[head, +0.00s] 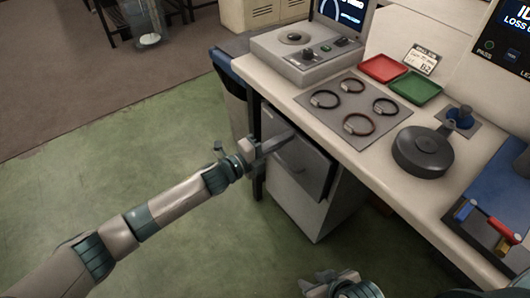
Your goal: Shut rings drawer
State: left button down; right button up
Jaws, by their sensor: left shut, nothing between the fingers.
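The drawer front (305,168) is a grey panel at the top of a pale cabinet under the bench, in the middle of the head view. A dark gap shows along its upper edge, and how far it stands out is hard to tell. My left gripper (284,139) is shut and empty at the upper part of the drawer front. It overlaps the panel in the picture; I cannot tell if it touches. My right gripper (325,282) is low at the bottom edge, away from the drawer, and its fingers are unclear. Several dark rings (358,124) lie on a grey mat (335,108) on the bench.
The bench top (345,143) overhangs the cabinet. It holds a red tray (383,68), a green tray (416,87), a round black lidded object (422,150) and a grey instrument (305,52). A dark bin (233,98) stands left of the cabinet. Green floor is clear in front.

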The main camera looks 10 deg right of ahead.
pick_arm(q)
jog(key=x, duration=0.2)
jog(key=shift+w+d+r+b, duration=0.15)
jog(key=shift+d+r+b, duration=0.05)
jog(key=shift+d+b, duration=0.1)
pick_arm(e)
jog(key=shift+w+a+r+t, duration=0.15)
jog(key=shift+w+a+t, duration=0.25)
jog(key=shift+a, duration=0.35)
pick_arm(q)
jog(key=shift+r, duration=0.15)
jog(key=shift+a, duration=0.1)
pick_arm(e)
jog(key=shift+s, duration=0.1)
